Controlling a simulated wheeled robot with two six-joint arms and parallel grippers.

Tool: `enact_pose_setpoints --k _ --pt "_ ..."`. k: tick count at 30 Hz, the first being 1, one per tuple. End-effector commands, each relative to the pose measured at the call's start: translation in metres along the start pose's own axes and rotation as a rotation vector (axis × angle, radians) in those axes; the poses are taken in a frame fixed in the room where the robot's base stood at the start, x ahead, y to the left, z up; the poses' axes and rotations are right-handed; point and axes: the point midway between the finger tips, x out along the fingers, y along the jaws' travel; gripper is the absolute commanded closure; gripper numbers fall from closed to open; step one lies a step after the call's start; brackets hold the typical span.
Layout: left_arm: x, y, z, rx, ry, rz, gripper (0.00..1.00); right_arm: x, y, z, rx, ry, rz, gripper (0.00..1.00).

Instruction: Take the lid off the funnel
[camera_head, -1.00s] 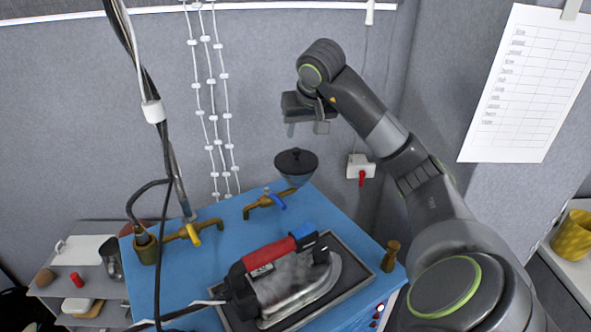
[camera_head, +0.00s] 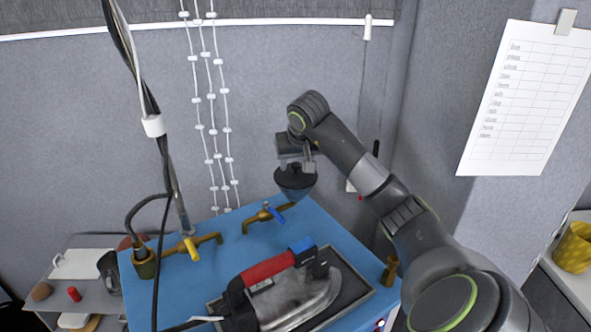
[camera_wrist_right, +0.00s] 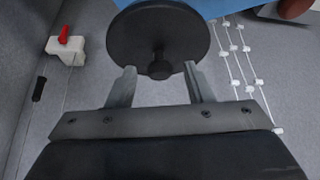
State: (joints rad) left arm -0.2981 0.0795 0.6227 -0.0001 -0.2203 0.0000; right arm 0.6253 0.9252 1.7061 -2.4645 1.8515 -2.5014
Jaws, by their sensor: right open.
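The dark round lid (camera_head: 296,178) sits on top of the blue-grey funnel (camera_head: 300,195) at the back right of the blue unit. In the right wrist view the lid (camera_wrist_right: 190,35) shows as a black disc with a knob (camera_wrist_right: 159,68) at its middle. My right gripper (camera_head: 298,166) is just above the lid. In the right wrist view its two fingers (camera_wrist_right: 158,84) are apart, with the knob between and just beyond the tips, and nothing is held. The funnel's lower part is partly hidden. My left gripper is not in view.
An iron with a red handle (camera_head: 268,270) lies on a dark tray on the blue unit (camera_head: 220,262). Brass taps with yellow (camera_head: 192,249) and blue handles stand at its back. Cables hang at the left. A grey wall (camera_head: 270,90) is close behind the funnel.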

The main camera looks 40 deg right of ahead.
Motion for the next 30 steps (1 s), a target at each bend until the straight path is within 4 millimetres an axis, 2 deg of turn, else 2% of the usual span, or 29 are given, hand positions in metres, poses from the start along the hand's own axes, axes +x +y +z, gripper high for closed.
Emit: enact_pose_setpoints --k 5,16,26,30 --pt "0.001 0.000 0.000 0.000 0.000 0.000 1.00 0.001 0.000 0.000 0.000 0.001 0.000 0.53" --pt "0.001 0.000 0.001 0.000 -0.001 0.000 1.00 0.000 0.000 0.000 0.000 0.001 0.000 1.00" --pt "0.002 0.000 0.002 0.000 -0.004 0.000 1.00 -0.001 0.000 -0.001 0.000 0.002 0.000 1.00" --pt "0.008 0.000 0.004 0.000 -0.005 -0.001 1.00 -0.011 0.000 -0.007 0.001 0.006 0.001 1.00"
